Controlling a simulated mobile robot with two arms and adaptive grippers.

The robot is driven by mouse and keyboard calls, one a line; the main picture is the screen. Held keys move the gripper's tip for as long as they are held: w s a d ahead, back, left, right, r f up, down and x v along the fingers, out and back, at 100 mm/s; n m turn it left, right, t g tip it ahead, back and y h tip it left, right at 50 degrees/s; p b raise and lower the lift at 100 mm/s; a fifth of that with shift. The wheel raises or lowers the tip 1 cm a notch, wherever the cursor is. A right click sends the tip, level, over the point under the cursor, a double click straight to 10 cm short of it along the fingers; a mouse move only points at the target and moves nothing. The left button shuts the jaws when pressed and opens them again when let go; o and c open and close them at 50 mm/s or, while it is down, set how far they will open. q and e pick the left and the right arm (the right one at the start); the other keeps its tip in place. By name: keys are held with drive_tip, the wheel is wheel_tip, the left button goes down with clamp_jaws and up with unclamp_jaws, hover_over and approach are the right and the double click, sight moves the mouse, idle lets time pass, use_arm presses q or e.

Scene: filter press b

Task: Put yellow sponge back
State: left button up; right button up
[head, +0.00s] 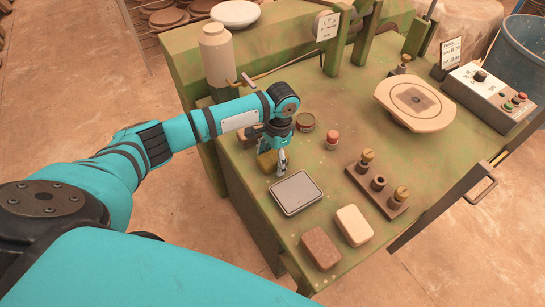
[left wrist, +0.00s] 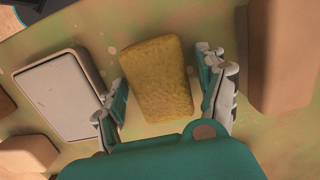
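The yellow sponge (head: 266,163) is a small rough block on the green table, beside a grey-rimmed flat tray (head: 297,193). In the left wrist view the sponge (left wrist: 158,78) lies between the two fingers of my left gripper (left wrist: 165,95). My right gripper is not in view.
A brown block (left wrist: 280,60) stands close to the right finger. A round tin (head: 305,121) and red-topped knob (head: 332,138) are behind the gripper. A cream block (head: 353,225), dark brown block (head: 320,248) and fittings rack (head: 376,188) lie to the right.

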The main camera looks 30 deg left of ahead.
use_arm(q)
drive_tip(key=shift+r, duration=0.1)
wheel_tip(320, 180, up, 12)
drive_tip(key=w+b, duration=0.1)
drive_tip(key=shift+d, duration=0.35)
drive_tip(key=shift+w, duration=0.1)
idle(0.4)
